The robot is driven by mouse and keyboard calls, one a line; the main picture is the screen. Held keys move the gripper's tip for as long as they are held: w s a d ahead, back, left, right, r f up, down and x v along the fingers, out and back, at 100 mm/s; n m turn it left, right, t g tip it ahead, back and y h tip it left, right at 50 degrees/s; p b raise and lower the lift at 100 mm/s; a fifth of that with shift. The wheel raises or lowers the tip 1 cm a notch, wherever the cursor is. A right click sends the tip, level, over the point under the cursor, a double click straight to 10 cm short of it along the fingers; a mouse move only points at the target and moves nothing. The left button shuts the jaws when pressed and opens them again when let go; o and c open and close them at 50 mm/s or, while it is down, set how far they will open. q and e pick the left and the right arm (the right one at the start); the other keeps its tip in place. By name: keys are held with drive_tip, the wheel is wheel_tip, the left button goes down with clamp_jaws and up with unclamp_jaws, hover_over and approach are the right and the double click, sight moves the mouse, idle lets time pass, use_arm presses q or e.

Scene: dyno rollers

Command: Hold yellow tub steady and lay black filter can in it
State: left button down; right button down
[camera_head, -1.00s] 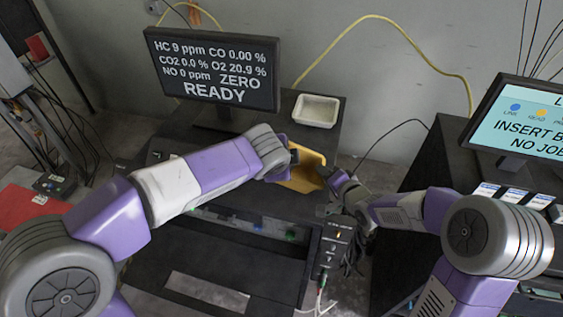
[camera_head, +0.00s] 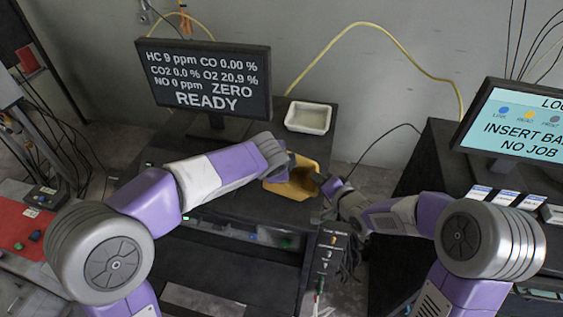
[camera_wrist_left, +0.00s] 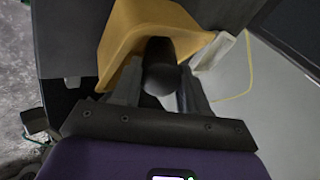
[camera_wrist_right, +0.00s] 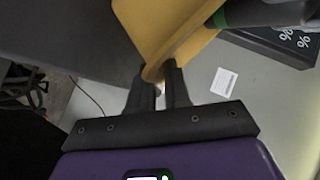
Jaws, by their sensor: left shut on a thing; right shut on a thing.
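The yellow tub (camera_head: 290,190) is over the dark bench top, in front of the white tray. My right gripper (camera_wrist_right: 157,82) is shut on the tub's rim at a corner. In the head view the right gripper (camera_head: 326,184) comes to the tub's right side. My left gripper (camera_wrist_left: 160,88) is shut on the black filter can (camera_wrist_left: 160,70), whose round end faces the wrist camera. The can's far end overlaps the tub in the left wrist view (camera_wrist_left: 122,42). Whether it touches the tub's floor is hidden. In the head view the left wrist mostly covers the can.
The white tray (camera_head: 309,118) stands behind the tub. A black monitor (camera_head: 205,82) reading READY stands at the back left. A second screen (camera_head: 520,125) is on the right-hand cabinet. A small switch box (camera_head: 328,250) sits at the bench's front right edge.

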use_arm(q)
drive_tip(key=c, duration=0.5)
unclamp_jaws()
drive_tip(key=shift+s, duration=0.1)
drive_tip(key=v, duration=1.2)
drive_tip(key=shift+r, duration=0.1)
use_arm(e)
drive_tip(key=c, duration=1)
unclamp_jaws()
